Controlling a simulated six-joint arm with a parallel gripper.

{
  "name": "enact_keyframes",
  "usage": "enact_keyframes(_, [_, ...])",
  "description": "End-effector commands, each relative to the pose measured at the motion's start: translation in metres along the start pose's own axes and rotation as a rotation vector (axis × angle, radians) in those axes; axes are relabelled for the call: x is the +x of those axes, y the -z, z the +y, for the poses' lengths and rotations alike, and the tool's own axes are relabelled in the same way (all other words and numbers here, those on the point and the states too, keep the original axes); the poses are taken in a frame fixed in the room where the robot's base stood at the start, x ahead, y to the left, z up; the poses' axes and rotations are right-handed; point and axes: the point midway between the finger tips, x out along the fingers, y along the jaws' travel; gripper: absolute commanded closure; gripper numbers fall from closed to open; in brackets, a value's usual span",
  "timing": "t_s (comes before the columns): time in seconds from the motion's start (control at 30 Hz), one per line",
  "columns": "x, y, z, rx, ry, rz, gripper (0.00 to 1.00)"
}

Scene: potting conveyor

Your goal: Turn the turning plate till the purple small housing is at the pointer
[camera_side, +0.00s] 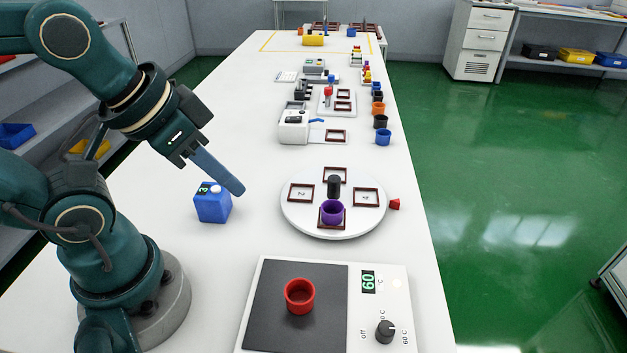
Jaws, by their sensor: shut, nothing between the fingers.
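The turning plate (297,215) is a round white disc on the table, with several dark-red framed places around a black upright post (334,184). The purple small housing (332,213) stands upright on the place at the near side of the plate, in front of the post. The pointer (395,204) is a small red wedge on the table at the plate's right edge. The framed place marked 4 is the one nearest it. My gripper (238,189) is shut and empty, tilted down to the right, left of the plate and apart from it.
A blue housing (383,137) and other stations stand farther back.

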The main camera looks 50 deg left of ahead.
Motion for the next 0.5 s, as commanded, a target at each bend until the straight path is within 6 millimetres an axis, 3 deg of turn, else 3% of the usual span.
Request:
enact_keyframes(0.33, [0.0000,0.0000,-0.0001,0.000,0.000,0.000,1.00])
enact_keyframes(0.5, [-0.0059,0.0039,-0.0001,0.008,0.001,0.002,0.38])
